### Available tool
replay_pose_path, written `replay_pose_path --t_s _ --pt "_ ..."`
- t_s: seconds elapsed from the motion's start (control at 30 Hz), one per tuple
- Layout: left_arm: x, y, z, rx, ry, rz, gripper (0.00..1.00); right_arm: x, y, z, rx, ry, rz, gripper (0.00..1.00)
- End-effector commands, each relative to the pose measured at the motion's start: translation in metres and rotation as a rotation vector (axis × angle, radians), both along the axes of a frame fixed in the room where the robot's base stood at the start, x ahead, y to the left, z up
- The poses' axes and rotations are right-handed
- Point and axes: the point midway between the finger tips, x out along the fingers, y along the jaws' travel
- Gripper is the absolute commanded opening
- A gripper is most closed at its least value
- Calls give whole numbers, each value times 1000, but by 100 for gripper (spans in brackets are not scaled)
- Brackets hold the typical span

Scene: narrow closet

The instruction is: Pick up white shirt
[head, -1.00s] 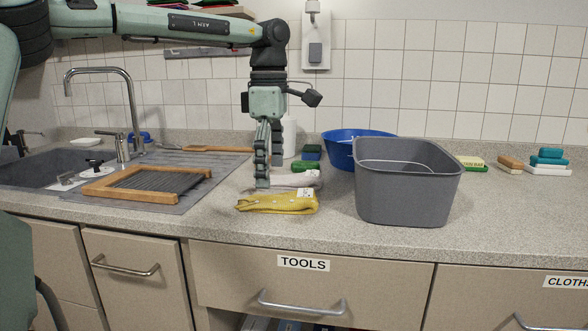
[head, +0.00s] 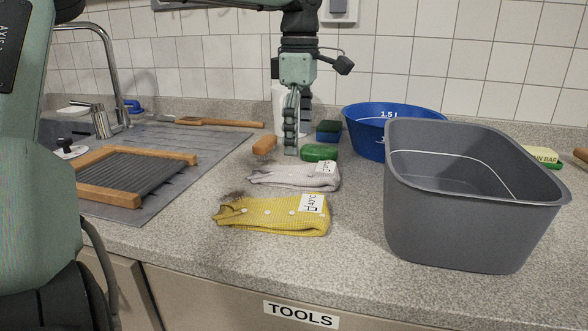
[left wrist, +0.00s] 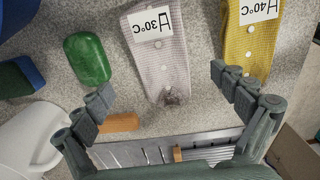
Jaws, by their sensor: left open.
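The white shirt (head: 292,177) is a small folded whitish-grey garment with a tag, lying flat on the counter behind a folded yellow garment (head: 270,214). In the left wrist view the white shirt (left wrist: 157,50) shows a "30°C" tag, and its narrow dark-marked end lies between my fingers in the picture. My left gripper (head: 291,150) points down just behind the white shirt, near a green soap bar (head: 319,153). In the left wrist view my left gripper (left wrist: 160,85) is spread wide with nothing in it. My right gripper is not in view.
A deep grey tub (head: 450,215) stands right of the garments, with a blue basin (head: 394,116) behind it. A wooden-framed washboard (head: 135,178) lies left by the sink. A blue-green sponge (head: 328,130) and a wooden-handled brush (head: 220,122) lie at the back.

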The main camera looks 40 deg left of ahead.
Motion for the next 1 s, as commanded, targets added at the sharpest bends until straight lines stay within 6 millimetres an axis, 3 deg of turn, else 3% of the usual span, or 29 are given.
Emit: replay_pose_path --t_s 0.2,0.4,0.67,1.0 --pt "-3 3 -21 -2 3 1 97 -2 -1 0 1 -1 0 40" --pt "-4 5 -51 -2 2 1 97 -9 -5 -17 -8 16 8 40" --pt "-3 5 -55 0 -1 2 97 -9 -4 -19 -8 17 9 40" --pt "-3 5 -55 0 -1 2 54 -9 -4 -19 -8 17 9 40"
